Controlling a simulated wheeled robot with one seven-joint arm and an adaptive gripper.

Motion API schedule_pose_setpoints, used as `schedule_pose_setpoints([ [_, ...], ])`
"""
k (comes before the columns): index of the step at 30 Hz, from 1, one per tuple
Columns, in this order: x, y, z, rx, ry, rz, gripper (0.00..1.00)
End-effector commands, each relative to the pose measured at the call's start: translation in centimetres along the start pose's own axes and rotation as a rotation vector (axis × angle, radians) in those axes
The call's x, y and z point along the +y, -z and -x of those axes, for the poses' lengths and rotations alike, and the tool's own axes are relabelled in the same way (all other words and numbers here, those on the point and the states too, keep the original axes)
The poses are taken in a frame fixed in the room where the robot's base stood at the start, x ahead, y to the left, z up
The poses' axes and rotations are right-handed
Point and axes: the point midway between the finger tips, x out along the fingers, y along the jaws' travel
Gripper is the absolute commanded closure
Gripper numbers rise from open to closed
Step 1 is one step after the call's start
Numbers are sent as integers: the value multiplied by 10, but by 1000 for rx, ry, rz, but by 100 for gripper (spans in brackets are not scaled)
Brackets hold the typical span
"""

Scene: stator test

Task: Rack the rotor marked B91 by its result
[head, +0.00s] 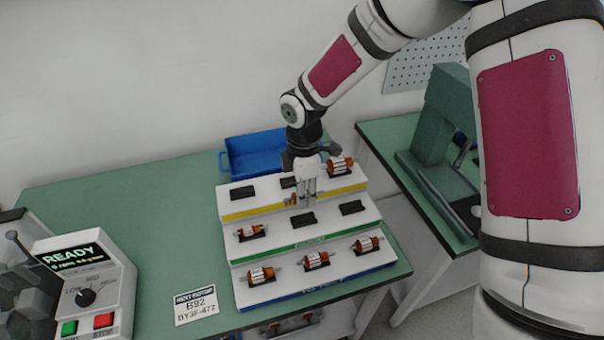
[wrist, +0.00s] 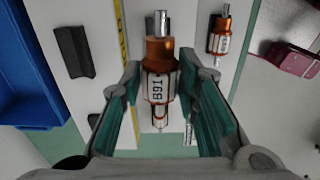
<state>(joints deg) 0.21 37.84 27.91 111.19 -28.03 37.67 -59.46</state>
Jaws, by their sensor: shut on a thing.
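The rotor marked B91 (wrist: 158,85) is copper-coloured with a white label and fills the middle of the wrist view. My gripper (wrist: 161,72) has its green-padded fingers on both sides of it and is shut on it. In the head view my gripper (head: 306,193) points down over the rack, around the upper and middle steps; the rotor is mostly hidden there. The stepped white rack (head: 275,222) has yellow, green and blue edge strips. Empty dark cradles show on the yellow step (head: 242,192) and the green step (head: 352,207). I cannot tell whether the rotor touches the rack.
Other rotors sit at the yellow step's right (head: 340,166), the green step's left (head: 250,232) and along the blue step (head: 316,260). A blue bin (head: 258,152) stands behind. A tester (head: 85,280) reads READY; a card (head: 196,305) reads B92. A green press (head: 445,130) stands right.

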Motion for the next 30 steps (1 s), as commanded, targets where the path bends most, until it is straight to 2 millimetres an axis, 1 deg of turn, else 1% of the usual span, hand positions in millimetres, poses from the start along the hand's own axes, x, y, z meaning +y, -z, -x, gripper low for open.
schedule_pose_setpoints([
  [2,0,2,2,0,1,22,100],
  [5,0,2,-1,0,2,28,100],
  [30,0,2,-54,0,2,24,100],
])
